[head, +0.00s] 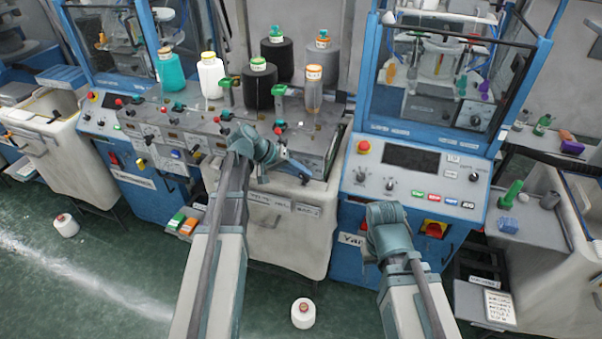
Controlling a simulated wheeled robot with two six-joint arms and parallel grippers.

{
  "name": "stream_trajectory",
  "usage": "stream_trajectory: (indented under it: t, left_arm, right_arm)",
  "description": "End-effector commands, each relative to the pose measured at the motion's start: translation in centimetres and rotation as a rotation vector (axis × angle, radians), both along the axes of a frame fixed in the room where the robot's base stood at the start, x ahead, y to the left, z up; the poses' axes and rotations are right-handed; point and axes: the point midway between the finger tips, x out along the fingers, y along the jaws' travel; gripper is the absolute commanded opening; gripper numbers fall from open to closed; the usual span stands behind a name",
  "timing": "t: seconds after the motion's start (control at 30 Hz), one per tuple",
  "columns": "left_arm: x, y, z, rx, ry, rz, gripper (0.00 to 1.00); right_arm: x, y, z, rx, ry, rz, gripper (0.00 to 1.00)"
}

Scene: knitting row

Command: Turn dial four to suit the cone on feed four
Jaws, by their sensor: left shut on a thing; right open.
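A row of yarn cones stands on the feed panel (215,135): a teal cone (170,72), a white cone (210,76), a black cone (258,88) and, at the right end, a brownish, partly see-through cone (314,95) with an orange top. Small red, black and blue controls run along the panel in front of them. My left gripper (284,156) is at the panel's right part, below the brownish cone, shut on what seems to be a dial there. My wrist and fingers mostly hide that dial. My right gripper (370,250) is open and empty, in front of the blue cabinet.
A black cone (276,52) and a grey cone (322,58) stand behind the row. A blue control cabinet (415,180) with a screen, knobs and a red button is at right. White cones lie on the floor (303,313) and at left (65,225). The green floor between is open.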

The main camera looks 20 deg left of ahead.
Motion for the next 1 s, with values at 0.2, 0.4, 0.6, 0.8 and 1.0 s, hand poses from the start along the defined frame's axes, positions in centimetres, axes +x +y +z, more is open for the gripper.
stream_trajectory:
  t: [0.2,0.4,0.6,0.8,1.0]
  left_arm:
    - [-0.1,0.0,0.0,0.001,0.002,-0.001,0.49]
    - [0.0,0.0,0.0,0.001,0.001,0.000,0.51]
    - [-0.2,0.3,0.6,0.001,0.001,0.001,0.51]
    - [-1.4,2.3,3.5,0.001,0.000,0.003,0.51]
    - [-3.0,5.0,6.5,0.001,0.001,0.003,0.51]
  right_arm:
    - [0.0,0.0,0.0,0.000,0.000,0.000,0.50]
    - [0.0,0.0,0.0,0.000,0.000,0.000,0.50]
    - [0.0,0.0,0.6,0.000,0.000,-0.001,0.50]
    - [0.0,0.0,3.5,0.001,0.000,-0.006,0.50]
    - [0.0,0.0,6.5,0.002,0.000,-0.010,0.50]
